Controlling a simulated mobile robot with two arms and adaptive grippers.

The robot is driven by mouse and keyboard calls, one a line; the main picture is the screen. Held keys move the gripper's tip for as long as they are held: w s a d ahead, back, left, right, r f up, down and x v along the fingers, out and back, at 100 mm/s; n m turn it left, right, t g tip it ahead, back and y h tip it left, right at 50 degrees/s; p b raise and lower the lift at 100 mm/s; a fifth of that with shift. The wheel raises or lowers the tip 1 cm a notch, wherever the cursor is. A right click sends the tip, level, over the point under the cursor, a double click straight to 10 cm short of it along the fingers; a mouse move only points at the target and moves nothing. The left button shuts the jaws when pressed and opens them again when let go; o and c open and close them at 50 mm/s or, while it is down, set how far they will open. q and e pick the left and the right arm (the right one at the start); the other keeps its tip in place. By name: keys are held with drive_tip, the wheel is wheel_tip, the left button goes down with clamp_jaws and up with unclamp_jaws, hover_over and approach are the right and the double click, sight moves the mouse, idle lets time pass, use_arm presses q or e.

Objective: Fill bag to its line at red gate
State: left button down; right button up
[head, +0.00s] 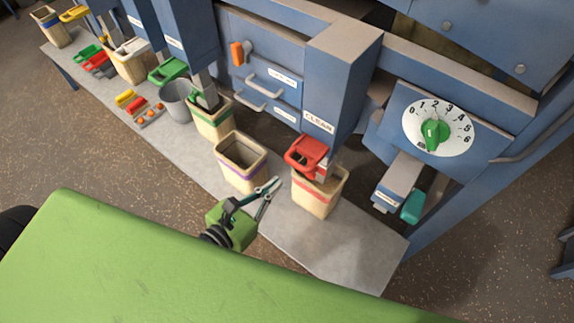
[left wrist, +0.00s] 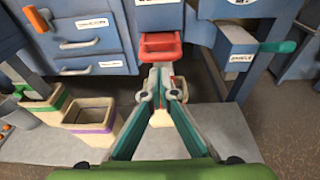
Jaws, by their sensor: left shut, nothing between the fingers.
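The red gate (head: 306,154) sits at the bottom of the chute labelled CLEAN, and it also shows in the left wrist view (left wrist: 160,46). A tan bag with a red line (head: 316,195) stands upright on the grey platform under the red gate. The gate hides part of its mouth, so I cannot tell how full it is. My left gripper (head: 272,189) is shut and empty, in front of the bag and a little to its left. In the left wrist view its fingertips (left wrist: 161,74) point toward the red gate, apparently short of it. My right gripper is not in view.
A purple-lined bag (head: 240,163) and a green-lined bag (head: 212,120) stand to the left, near a grey bucket (head: 178,102). A dial (head: 437,127) and a teal handle (head: 412,206) are on the right. The grey platform (head: 350,245) is clear at its front right.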

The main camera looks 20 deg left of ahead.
use_arm(q)
drive_tip(key=p+x, duration=0.1)
drive_tip(key=x, duration=0.5)
drive_tip(key=shift+p, duration=0.4)
drive_tip(key=shift+f, duration=0.1)
